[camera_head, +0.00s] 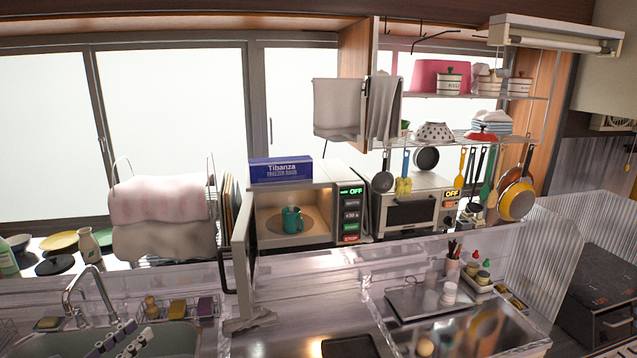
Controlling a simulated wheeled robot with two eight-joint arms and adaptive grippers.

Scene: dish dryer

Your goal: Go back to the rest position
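My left gripper (139,331) shows at the bottom left, over the sink basin. Its two fingers point up and to the right with a gap between them, and nothing shows between them. The rest of my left arm is cut off by the bottom edge. No object is named by the task.
The sink (180,340) and curved faucet (92,285) are close to my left gripper. A microwave (352,215) stands with its door (243,250) swung open and a teal mug (292,220) inside. A cloth-covered dish rack (213,190) stands behind the sink.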

